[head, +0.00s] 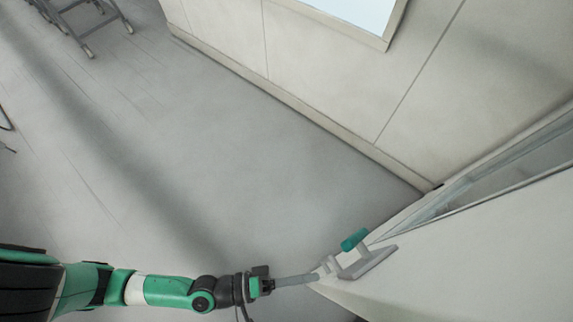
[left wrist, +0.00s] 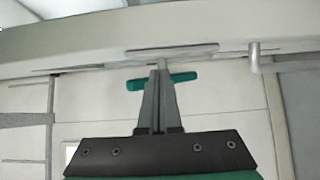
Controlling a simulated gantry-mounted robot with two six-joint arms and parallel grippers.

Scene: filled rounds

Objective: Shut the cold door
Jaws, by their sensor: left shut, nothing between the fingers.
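The cold door (head: 480,255) is a pale panel at the lower right of the head view. It carries a grey plate (head: 368,263) with a green handle (head: 353,240) near its left end. My left gripper (head: 328,266) is shut and empty, with its tips close beside the plate and handle. In the left wrist view the shut fingers (left wrist: 159,75) point at the green handle (left wrist: 182,78), which shows on both sides of them. I cannot tell whether the tips touch it. How far the door stands open is unclear. My right gripper is not in view.
A pale wall with a window (head: 360,8) runs along the upper right. A long grey recess (head: 500,175) lies between the wall and the door panel. A metal frame on legs (head: 85,25) stands at the far upper left. The grey floor (head: 220,140) between is clear.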

